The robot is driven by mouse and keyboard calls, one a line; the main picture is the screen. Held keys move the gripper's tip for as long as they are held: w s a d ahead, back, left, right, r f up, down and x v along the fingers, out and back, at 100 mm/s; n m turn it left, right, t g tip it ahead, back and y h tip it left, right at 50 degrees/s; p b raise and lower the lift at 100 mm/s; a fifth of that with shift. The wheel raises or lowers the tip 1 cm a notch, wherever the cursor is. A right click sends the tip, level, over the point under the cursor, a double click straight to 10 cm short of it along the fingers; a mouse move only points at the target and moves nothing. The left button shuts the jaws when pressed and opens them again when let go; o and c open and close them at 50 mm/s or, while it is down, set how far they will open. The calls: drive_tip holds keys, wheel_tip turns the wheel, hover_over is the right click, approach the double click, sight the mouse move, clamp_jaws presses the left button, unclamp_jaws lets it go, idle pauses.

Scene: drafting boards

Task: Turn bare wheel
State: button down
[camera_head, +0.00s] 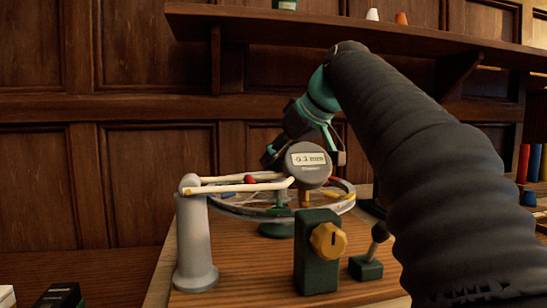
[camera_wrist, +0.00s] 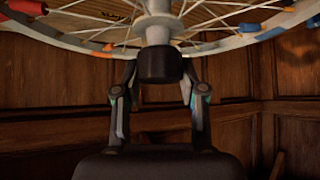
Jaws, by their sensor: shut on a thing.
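My gripper (camera_wrist: 160,72) is shut on this cap, one finger on each side. In the head view my gripper (camera_head: 303,150) reaches down behind a round grey gauge (camera_head: 308,171) reading about 0.3 mm. The gauge hides the hub and grip there.
A grey post (camera_head: 196,245) with pale arms stands left of the wheel. In front are a green block with a yellow knob (camera_head: 328,240) and a small lever on a green base (camera_head: 366,268). A wooden shelf (camera_head: 350,33) runs above. Coloured spools (camera_head: 522,163) stand at right.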

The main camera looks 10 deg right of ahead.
drive_tip(key=c, duration=0.6)
unclamp_jaws()
drive_tip(key=shift+c, duration=0.2)
drive_tip(key=v, duration=1.2)
